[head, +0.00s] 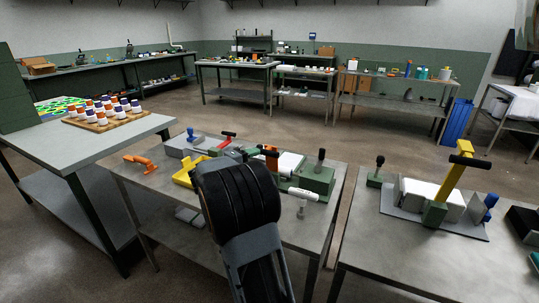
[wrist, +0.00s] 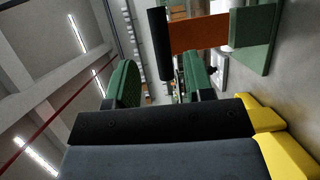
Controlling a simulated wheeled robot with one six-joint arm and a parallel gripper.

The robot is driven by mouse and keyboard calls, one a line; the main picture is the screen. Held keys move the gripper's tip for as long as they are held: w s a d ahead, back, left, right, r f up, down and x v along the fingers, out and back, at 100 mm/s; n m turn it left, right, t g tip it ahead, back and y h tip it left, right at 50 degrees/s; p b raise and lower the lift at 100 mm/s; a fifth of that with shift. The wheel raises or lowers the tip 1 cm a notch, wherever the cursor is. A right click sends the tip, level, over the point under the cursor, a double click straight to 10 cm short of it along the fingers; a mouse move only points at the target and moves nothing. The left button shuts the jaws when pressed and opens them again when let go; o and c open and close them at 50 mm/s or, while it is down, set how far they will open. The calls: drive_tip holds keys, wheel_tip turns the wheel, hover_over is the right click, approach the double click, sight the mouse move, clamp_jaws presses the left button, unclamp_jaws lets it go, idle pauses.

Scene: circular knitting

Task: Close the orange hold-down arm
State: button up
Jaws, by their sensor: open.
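The orange hold-down arm (wrist: 198,36) shows in the wrist view as an orange bar. It runs from a green base (wrist: 258,40) at the right to a black cylindrical handle (wrist: 159,44). My gripper (wrist: 160,74) is open, with one green finger on each side of the lower end of the handle in the picture. I cannot tell whether the fingers touch the handle. In the head view the orange arm (head: 271,161) shows in part behind my own arm. My gripper is hidden there.
The bench (head: 322,232) also bears a red lever (head: 226,142) with a black handle, a yellow frame (head: 183,178), a loose orange piece (head: 139,161) and a green block (head: 315,178). A yellow lever (head: 449,181) stands on the right bench. A tray of cones (head: 100,125) lies left.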

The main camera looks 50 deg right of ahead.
sight(267, 155)
drive_tip(key=d, duration=0.7)
drive_tip(key=shift+s+d+f, duration=0.15)
drive_tip(key=shift+s+f, duration=0.05)
drive_tip(key=shift+s, duration=0.2)
drive_tip(key=shift+f, duration=0.1)
clamp_jaws()
